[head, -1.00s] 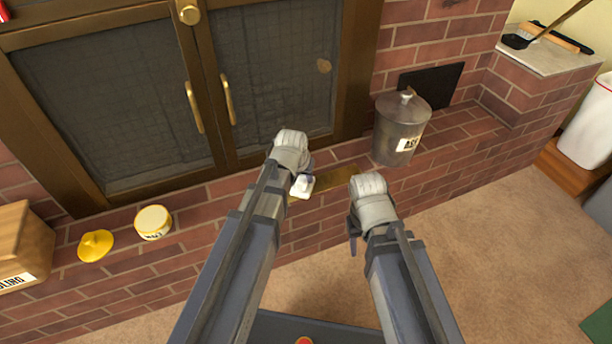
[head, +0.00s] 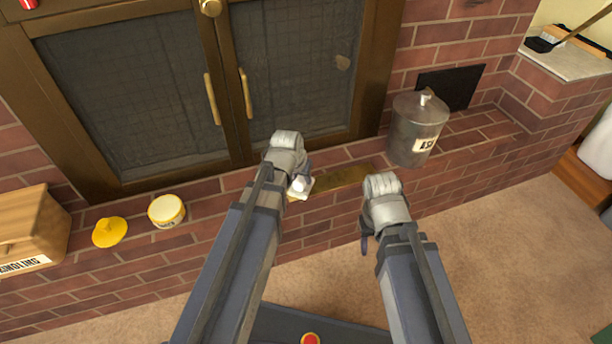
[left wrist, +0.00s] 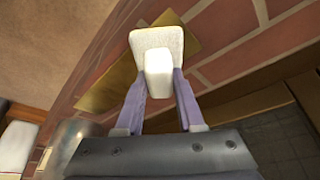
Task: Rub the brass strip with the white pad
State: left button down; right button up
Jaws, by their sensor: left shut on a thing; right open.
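The brass strip (head: 345,177) lies flat on the brick hearth ledge below the fireplace doors. My left gripper (head: 299,183) is shut on the white pad (head: 304,190), at the strip's left end. In the left wrist view, the pad (left wrist: 157,41) has a block-like grip between my fingers and overlaps the strip (left wrist: 108,88); I cannot tell whether it touches the brass. My right gripper (head: 364,235) is open and empty, in front of the ledge near the strip's right end. The left arm hides part of the ledge.
A lidded metal ash bucket (head: 411,135) stands right of the strip. A yellow-rimmed tin (head: 166,211), its yellow lid (head: 108,232) and a wooden box (head: 30,232) are on the ledge at left. Framed mesh doors (head: 125,95) rise behind.

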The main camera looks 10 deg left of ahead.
pick_arm(q)
jog(key=shift+s+a, duration=0.7)
jog(key=shift+a, duration=0.35)
notch_tip(320, 180, up, 6)
jog(key=p, duration=0.6)
jog(key=shift+w+d, duration=0.1)
notch_tip(320, 180, up, 3)
jog(key=p, duration=0.3)
jog(key=shift+d, duration=0.1)
